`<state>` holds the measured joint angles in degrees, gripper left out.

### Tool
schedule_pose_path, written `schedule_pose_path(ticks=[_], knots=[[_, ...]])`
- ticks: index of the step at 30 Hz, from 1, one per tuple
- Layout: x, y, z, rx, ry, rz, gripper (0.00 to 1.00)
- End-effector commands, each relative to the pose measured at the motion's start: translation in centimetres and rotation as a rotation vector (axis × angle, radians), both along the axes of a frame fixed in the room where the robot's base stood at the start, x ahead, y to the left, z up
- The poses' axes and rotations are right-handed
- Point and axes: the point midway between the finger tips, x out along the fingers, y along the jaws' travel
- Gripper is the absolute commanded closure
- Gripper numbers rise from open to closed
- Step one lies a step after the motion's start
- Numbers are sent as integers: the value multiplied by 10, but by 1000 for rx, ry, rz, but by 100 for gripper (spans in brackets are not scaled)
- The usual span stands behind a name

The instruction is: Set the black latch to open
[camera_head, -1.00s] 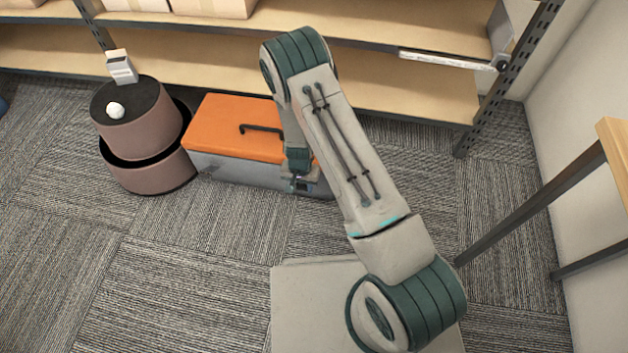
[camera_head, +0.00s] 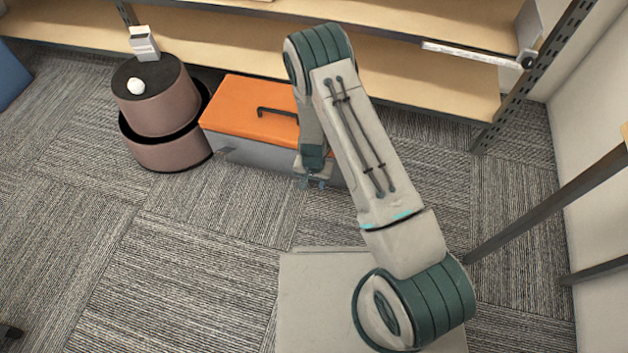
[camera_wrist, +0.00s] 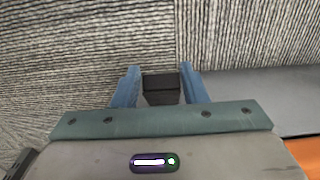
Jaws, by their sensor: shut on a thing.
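The box has an orange lid (camera_head: 240,98) with a dark bar handle (camera_head: 275,113) and a grey body (camera_head: 250,150). It stands on the carpet, lid closed. My gripper (camera_head: 314,182) is low at the box's front, near its right end. In the wrist view my gripper's two blue fingers (camera_wrist: 159,82) are shut on the black latch (camera_wrist: 161,88), which shows as a dark block between them. The box's grey wall (camera_wrist: 265,92) and orange lid (camera_wrist: 306,150) lie to the right there. The latch is not discernible in the head view, and its exact setting cannot be told.
A wooden shelf (camera_head: 400,80) runs behind. A dark-legged piece (camera_head: 560,200) stands right. Carpet in front is open.

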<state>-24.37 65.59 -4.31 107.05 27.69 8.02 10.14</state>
Motion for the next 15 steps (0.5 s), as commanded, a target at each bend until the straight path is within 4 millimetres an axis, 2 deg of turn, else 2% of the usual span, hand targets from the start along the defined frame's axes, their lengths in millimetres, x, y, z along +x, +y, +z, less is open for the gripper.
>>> schedule_pose_path(ticks=[1, 2, 3, 5, 6, 15], knots=[[-10, 3, -3, 3, 24, 6, 100], [-10, 3, -3, 3, 24, 6, 100], [-10, 3, -3, 3, 24, 6, 58], [-9, 3, -2, 3, 22, 5, 41], [-8, 2, -2, 2, 20, 3, 38], [-3, -2, 2, 2, 11, -4, 38]])
